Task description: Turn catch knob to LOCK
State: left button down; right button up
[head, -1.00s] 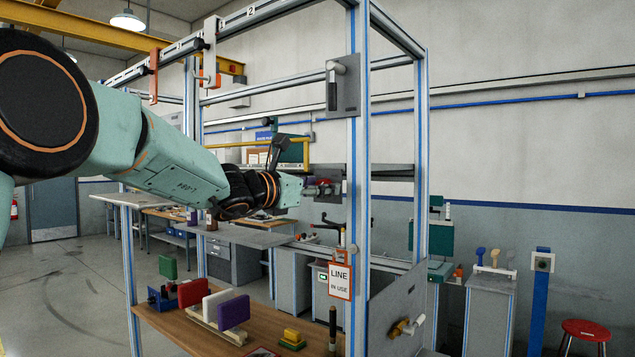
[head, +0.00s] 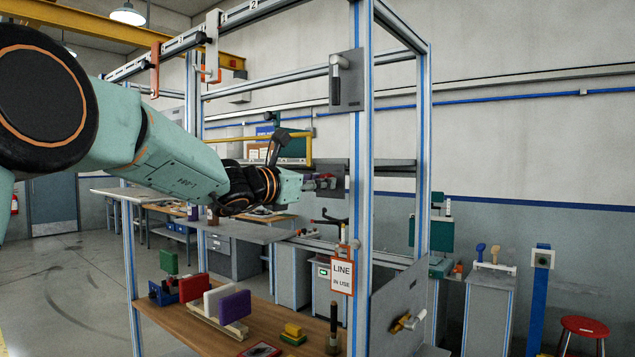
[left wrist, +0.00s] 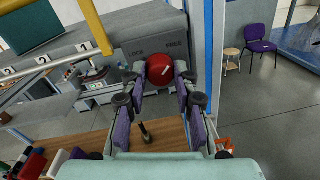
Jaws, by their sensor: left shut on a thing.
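The catch knob (left wrist: 160,68) is a round red knob with a white mark on its face, in the upper middle of the left wrist view. It sits before a grey plate (left wrist: 146,46) lettered LOCK on the left and FREE on the right. The white mark tilts toward the upper right, on the FREE side. My left gripper (left wrist: 160,76) is shut on the knob, one finger on each side. In the head view my left gripper (head: 318,184) reaches the plate (head: 336,176) by the frame post, mostly covering the knob. My right gripper is not in view.
A blue-edged frame post (head: 361,200) stands just right of the plate. A LINE IN USE sign (head: 341,278) hangs below. A wooden shelf (head: 190,325) carries coloured blocks and a dark upright handle (head: 333,325). A yellow bar (left wrist: 97,25) crosses left of the knob.

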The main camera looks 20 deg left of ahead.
pick_arm(q)
jog(key=n, duration=0.9)
jog(key=n+t+y, duration=0.1)
jog(key=n, duration=0.8)
jog(key=shift+f+n, duration=0.1)
jog(key=shift+n, duration=0.2)
dwell(0.4)
jog(key=c, duration=1)
grip_release()
jog(key=shift+f, duration=0.1)
